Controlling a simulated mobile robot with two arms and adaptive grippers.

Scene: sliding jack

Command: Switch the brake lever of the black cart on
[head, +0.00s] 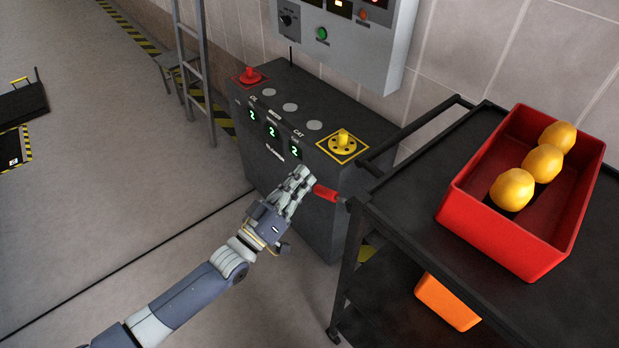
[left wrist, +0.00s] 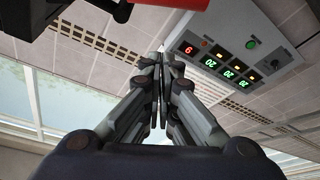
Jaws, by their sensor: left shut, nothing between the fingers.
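The black cart (head: 412,205) stands at the right in the head view. Its red brake lever (head: 325,192) sticks out from the cart's left side, near the front of the dark control cabinet. My left gripper (head: 303,175) is shut and empty, just left of the lever's red grip. I cannot tell from the head view whether they touch. In the left wrist view the closed fingers (left wrist: 161,62) point upward in the picture, and a red part (left wrist: 178,4), likely the lever grip, crosses the top edge beyond the fingertips. My right gripper is not in view.
A red crate (head: 492,233) with three yellow round objects sits on the cart's top, and an orange bin (head: 447,303) is on its lower shelf. The dark cabinet (head: 305,205) stands behind my gripper, with a wall panel (head: 350,50) above.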

